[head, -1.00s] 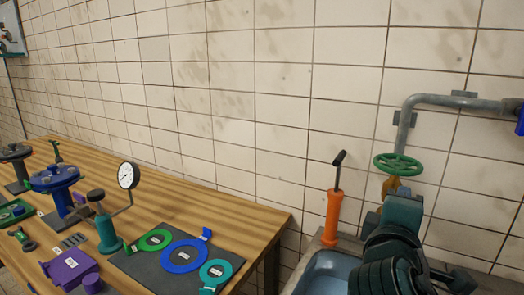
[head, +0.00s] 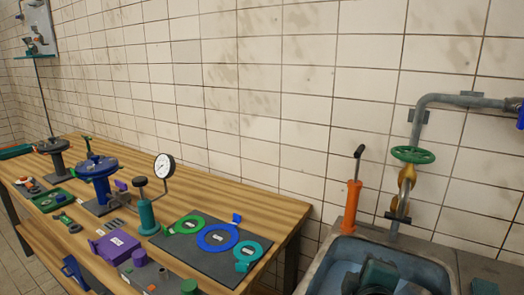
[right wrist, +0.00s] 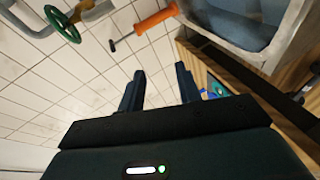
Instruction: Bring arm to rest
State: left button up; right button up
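A dark teal part of my right arm (head: 378,276) shows at the bottom of the head view, low in front of the sink. In the right wrist view my right gripper (right wrist: 159,82) has its two dark fingers spread apart, with nothing between them. Tiles and floor-like grid lines show beyond it. The fingers cannot be made out in the head view. My left gripper is not in view.
A wooden bench (head: 290,212) holds a blue valve (head: 97,168), a gauge (head: 164,167) and a dark mat (head: 170,243) with coloured rings. At right are a sink (head: 335,258), an orange hand pump (head: 352,205) and a pipe with a green handwheel (head: 412,154).

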jog(key=s+a+f+m+g+y, duration=0.1)
jog(key=s+a+f+m+y, duration=0.15)
jog(key=f, duration=0.55)
jog(key=s+a+f+m+g+y, duration=0.15)
jog(key=s+f, duration=0.25)
jog(key=f, duration=0.5)
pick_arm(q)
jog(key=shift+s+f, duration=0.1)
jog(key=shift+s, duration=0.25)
pick_arm(e)
jog(key=s+f+m+y, duration=0.2)
jog(key=s+f+m, duration=0.3)
jog(key=s+f, duration=0.5)
jog(key=shift+s+a+m+g+y, duration=0.3)
jog(key=shift+s+m+g+y, duration=0.15)
jog(key=shift+s, duration=0.3)
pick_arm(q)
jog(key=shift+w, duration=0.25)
